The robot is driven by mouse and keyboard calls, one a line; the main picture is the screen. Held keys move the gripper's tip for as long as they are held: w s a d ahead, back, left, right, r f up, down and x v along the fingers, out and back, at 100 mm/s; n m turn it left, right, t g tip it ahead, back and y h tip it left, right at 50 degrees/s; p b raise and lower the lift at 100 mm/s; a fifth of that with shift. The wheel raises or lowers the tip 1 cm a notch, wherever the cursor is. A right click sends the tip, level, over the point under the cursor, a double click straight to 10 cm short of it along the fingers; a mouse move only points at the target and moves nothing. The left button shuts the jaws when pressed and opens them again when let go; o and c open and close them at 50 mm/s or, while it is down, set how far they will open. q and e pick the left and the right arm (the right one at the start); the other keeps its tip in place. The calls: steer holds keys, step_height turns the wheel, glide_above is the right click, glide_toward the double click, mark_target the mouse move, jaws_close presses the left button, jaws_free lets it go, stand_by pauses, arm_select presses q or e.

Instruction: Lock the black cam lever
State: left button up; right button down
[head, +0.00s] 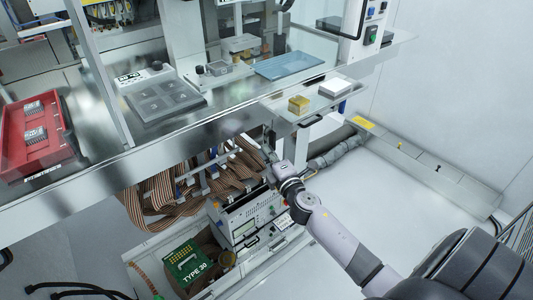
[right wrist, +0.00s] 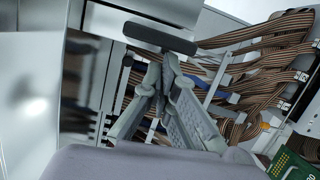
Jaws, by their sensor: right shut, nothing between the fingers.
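A black rounded bar (right wrist: 160,38), which looks like the cam lever, lies nearly level in the right wrist view, just past my fingertips. I cannot tell whether they touch it. I cannot make the lever out in the head view. My right gripper (right wrist: 158,70) is shut and empty, its fingers together below the bar. In the head view my right gripper (head: 268,152) is under the front edge of the upper deck, beside the brown ribbon cables. My left gripper is not in view.
Bundled ribbon cables (head: 160,190) hang under the steel deck (head: 190,135). A red tray (head: 30,135) is on the left. A clear shelf holds a gold block (head: 299,104) and a white box (head: 335,87).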

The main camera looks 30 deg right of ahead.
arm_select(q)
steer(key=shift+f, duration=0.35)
arm_select(e)
steer(key=shift+d+f, duration=0.1)
